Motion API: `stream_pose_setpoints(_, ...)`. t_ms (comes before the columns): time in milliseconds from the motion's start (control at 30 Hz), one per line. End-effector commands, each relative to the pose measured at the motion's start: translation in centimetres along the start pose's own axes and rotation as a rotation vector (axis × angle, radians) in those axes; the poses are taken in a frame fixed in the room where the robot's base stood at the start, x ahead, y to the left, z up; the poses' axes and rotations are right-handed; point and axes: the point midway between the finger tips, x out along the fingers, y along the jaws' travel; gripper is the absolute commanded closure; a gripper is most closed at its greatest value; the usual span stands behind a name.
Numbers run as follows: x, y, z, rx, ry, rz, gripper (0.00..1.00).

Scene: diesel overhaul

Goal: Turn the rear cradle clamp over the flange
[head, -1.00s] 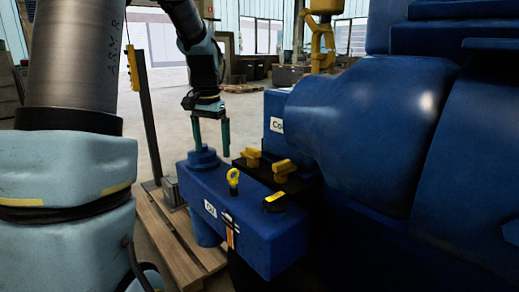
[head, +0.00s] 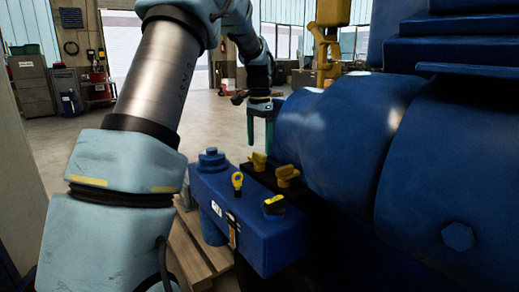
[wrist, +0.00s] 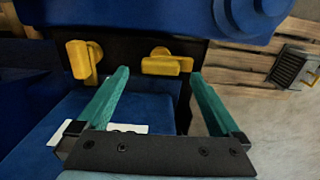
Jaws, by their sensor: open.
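Two yellow cradle clamps sit on a dark bracket between the blue box and the larger blue body. The far clamp (head: 258,161) and the near clamp (head: 286,173) show in the head view; I cannot tell which is called rear. In the wrist view the right clamp (wrist: 167,64) lies with its bar across the picture, and the left clamp (wrist: 82,60) has its bar up and down. My gripper (head: 260,146) is open and empty above the far clamp. In the wrist view its green fingers (wrist: 159,73) straddle the line to the right clamp, apart from it. The flange is not clearly distinguishable.
The large blue body (head: 345,130) rises close right of my gripper. Open floor lies left.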

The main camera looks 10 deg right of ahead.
Motion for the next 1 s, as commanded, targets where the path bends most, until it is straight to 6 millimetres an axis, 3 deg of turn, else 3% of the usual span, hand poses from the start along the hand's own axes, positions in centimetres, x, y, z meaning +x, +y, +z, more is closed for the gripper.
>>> stream_pose_setpoints(233,2.8,0.0,0.0,0.000,-0.001,0.001,0.00)
stream_pose_setpoints(600,3.2,0.0,0.0,0.000,0.001,-0.001,0.01)
stream_pose_setpoints(1000,3.2,0.0,0.0,0.000,0.001,-0.001,0.46)
